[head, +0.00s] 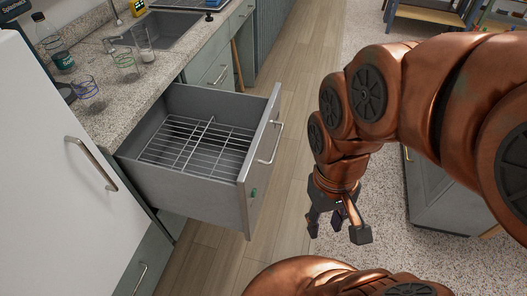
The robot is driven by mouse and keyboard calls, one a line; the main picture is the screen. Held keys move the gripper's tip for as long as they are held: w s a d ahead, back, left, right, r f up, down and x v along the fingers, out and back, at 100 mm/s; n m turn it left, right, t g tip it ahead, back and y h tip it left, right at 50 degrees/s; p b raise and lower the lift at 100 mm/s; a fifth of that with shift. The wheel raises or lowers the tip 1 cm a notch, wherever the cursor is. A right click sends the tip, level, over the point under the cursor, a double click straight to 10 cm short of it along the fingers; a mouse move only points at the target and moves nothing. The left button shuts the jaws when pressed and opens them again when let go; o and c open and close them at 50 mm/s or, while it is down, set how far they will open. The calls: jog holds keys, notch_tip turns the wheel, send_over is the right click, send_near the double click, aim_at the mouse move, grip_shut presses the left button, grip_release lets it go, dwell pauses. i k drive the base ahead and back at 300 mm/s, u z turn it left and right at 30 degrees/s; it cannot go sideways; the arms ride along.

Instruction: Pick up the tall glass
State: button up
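A tall clear glass (144,43) stands on the speckled counter at the upper left, close to the sink. A shorter clear glass (126,66) with a greenish rim stands just in front of it, and a low blue-patterned glass (84,88) is nearer to me. My gripper (337,229) hangs right of the open drawer, over the floor and well away from the glasses. Its fingers are spread and nothing shows between them.
A grey drawer (170,190) with a wire rack (200,146) stands pulled out below the counter (105,112). A dark bottle (54,45) is left of the glasses. The sink (165,30) is behind them. A white door with a handle (92,163) fills the left.

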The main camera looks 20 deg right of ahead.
aim_at(139, 32)
jog(key=u, duration=0.4)
jog(key=k, duration=0.55)
jog(key=u, duration=1.1)
jog(key=i, duration=1)
jog(key=z, duration=0.45)
jog(key=i, duration=0.9)
jog(key=z, duration=0.05)
